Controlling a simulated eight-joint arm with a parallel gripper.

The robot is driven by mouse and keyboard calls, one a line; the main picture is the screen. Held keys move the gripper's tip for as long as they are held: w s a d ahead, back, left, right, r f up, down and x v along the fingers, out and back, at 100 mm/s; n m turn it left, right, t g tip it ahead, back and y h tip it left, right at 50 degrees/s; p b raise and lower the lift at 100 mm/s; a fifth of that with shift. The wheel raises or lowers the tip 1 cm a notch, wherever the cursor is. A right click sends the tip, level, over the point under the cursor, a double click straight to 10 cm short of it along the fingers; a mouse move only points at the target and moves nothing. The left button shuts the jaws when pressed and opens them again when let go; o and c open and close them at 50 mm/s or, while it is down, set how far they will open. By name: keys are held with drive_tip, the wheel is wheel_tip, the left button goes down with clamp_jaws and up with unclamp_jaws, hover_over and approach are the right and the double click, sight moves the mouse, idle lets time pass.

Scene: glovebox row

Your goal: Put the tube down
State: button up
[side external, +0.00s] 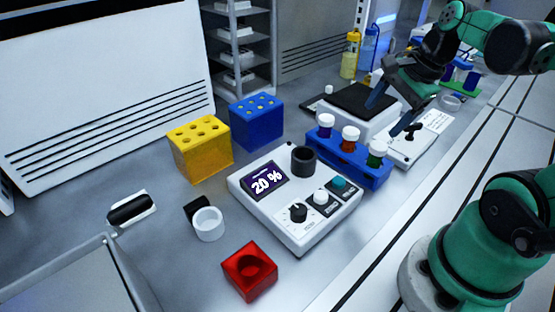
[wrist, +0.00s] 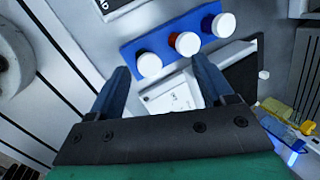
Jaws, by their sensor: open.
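Three white-capped tubes stand upright in a blue rack (side external: 349,165): a purple one (side external: 325,128), an orange-red one (side external: 350,140) and a green one (side external: 376,155). The same blue rack (wrist: 167,49) shows in the wrist view, with the white caps (wrist: 187,43) in a row. My gripper (side external: 389,111) is open, with nothing between its fingers. It is above the rack's back right side, apart from the tubes. In the wrist view its fingers (wrist: 160,66) are spread wide. I cannot tell which tube the task means.
A white mixer (side external: 297,199) reading 20 % stands in front of the rack, with a dark round holder (side external: 304,160) on top. A balance (side external: 355,110) is behind the rack. Yellow (side external: 201,150) and blue (side external: 257,122) blocks and a red block (side external: 249,271) stand to the left.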

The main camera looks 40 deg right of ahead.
drive_tip(key=w+a+n+t, duration=0.3)
drive_tip(key=a+n, duration=0.7)
drive_tip(key=n, duration=1)
drive_tip(key=shift+w+a+f+h, duration=0.15)
drive_tip(key=shift+w+a+h, duration=0.2)
drive_tip(key=shift+w, duration=0.2)
